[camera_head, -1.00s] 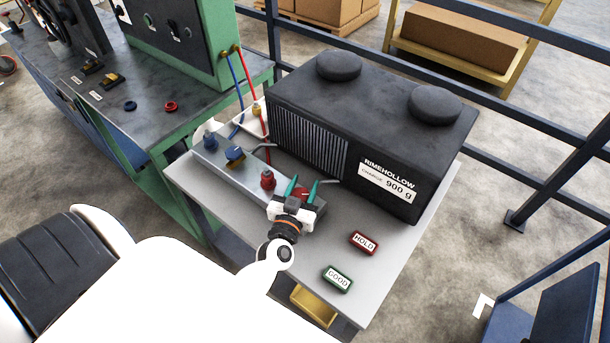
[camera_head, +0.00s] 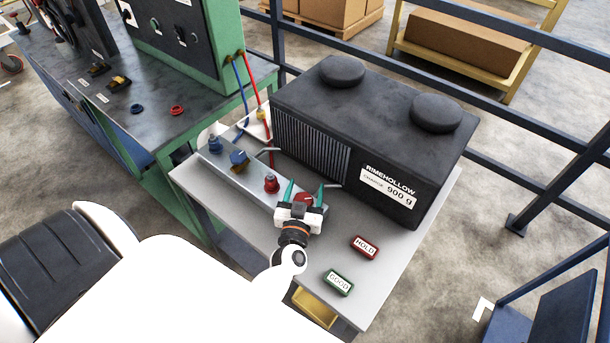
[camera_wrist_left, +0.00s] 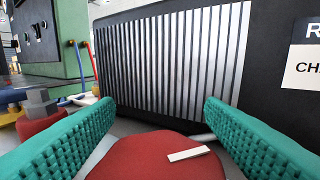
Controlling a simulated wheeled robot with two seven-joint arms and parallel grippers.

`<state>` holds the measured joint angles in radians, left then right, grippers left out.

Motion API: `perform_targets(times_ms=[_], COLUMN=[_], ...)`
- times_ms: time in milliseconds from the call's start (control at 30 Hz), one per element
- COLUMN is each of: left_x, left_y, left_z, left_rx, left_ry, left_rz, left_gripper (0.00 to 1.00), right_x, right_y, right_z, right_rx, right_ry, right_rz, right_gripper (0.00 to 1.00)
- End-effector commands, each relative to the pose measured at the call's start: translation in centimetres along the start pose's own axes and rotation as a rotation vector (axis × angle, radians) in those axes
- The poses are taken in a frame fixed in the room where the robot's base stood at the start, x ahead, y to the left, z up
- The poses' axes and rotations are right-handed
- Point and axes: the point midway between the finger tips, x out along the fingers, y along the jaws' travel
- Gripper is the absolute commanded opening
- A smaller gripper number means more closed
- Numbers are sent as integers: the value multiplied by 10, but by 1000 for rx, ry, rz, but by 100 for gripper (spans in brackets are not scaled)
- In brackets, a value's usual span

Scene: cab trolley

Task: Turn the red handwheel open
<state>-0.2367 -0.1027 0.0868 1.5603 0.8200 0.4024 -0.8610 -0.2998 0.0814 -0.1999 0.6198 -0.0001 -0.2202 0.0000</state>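The red handwheel (camera_head: 303,198) sits at the near right end of the grey manifold block on the trolley top. In the left wrist view its round red top (camera_wrist_left: 155,162), with a white pointer mark, fills the bottom middle. My left gripper (camera_head: 305,190) is over it, with teal fingers spread on either side of the wheel. A gap shows between the fingertips; whether the finger sides touch the rim lower down I cannot tell. My right gripper is not in view.
A red fitting (camera_head: 271,183) and a blue valve (camera_head: 238,157) stand on the block (camera_head: 250,180). The large black unit (camera_head: 375,130) rises close behind. HOLD (camera_head: 365,247) and GOOD (camera_head: 338,282) tags lie on the trolley top (camera_head: 400,238). A green-framed bench (camera_head: 165,135) stands left.

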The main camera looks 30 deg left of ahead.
Motion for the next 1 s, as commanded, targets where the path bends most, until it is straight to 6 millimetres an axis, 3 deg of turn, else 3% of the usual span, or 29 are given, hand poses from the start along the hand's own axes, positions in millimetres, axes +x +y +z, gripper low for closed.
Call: perform_targets(times_ms=[367,800,1000], left_x=[-8,-93,-116], left_y=[0,0,0], left_z=[-1,1,0], left_rx=[1,1,0], left_ry=[4,5,3], left_rz=[-1,-1,-1], left_gripper=[64,64,64], right_x=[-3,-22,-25], right_y=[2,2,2], right_z=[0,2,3], right_rx=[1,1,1], right_ry=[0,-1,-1], right_rz=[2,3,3], right_gripper=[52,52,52])
